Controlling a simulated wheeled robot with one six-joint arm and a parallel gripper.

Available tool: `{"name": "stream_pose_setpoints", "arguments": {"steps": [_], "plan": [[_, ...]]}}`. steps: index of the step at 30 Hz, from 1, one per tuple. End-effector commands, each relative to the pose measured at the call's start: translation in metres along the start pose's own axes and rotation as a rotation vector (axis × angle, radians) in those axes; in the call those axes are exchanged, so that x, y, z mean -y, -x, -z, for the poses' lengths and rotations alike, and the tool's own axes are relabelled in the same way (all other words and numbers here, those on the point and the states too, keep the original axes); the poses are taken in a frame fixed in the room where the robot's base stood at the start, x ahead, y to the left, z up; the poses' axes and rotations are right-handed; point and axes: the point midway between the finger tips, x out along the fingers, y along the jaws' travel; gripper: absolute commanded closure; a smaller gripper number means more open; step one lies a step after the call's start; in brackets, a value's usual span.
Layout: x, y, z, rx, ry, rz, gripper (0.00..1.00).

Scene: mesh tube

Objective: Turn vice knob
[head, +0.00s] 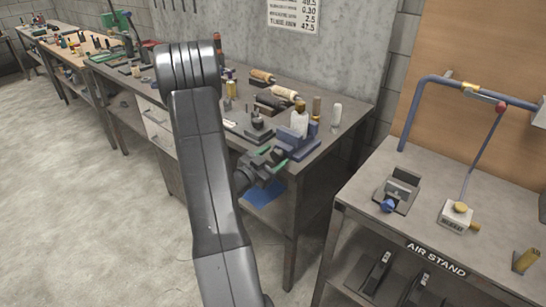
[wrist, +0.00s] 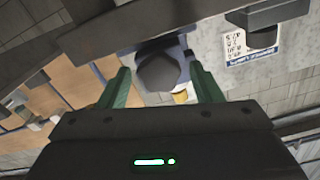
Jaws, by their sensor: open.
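A blue-purple vice (head: 297,146) stands at the near right corner of the middle bench. My gripper (head: 273,158), with green fingers, is at the front of it, just off the bench edge. In the wrist view, a dark grey, rounded knob (wrist: 159,73) lies between the two open fingers of my gripper (wrist: 160,72), with a bluish part of the vice behind it. There are gaps at both sides of the knob, and contact cannot be seen. In the head view the knob is hidden by my gripper.
A second, small grey vice (head: 402,185) with a blue knob (head: 388,205) stands on the right bench (head: 350,190), beside a blue pipe frame (head: 412,110). Several tools and rollers crowd the middle bench (head: 345,95). The floor (head: 80,190) at left is clear.

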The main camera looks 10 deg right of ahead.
Motion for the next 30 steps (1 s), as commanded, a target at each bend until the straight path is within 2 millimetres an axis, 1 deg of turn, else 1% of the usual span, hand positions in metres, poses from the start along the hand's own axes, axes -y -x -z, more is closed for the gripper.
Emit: {"name": "stream_pose_setpoints", "arguments": {"steps": [6,8,9,13,14,23,30], "plan": [[-0.0002,-0.0003,-0.0002,0.000,0.000,0.000,0.41],[-0.0002,-0.0002,-0.0002,0.000,0.000,0.000,0.51],[-0.0002,-0.0002,-0.0002,0.000,0.000,0.000,0.59],[-0.0002,-0.0001,-0.0002,0.000,0.000,0.000,0.84],[-0.0002,-0.0001,-0.0002,0.000,0.000,-0.001,0.86],[-0.0012,0.0000,-0.0028,-0.001,-0.036,-0.001,0.86],[-0.0028,0.0000,-0.0065,-0.002,-0.172,-0.001,0.86]]}}
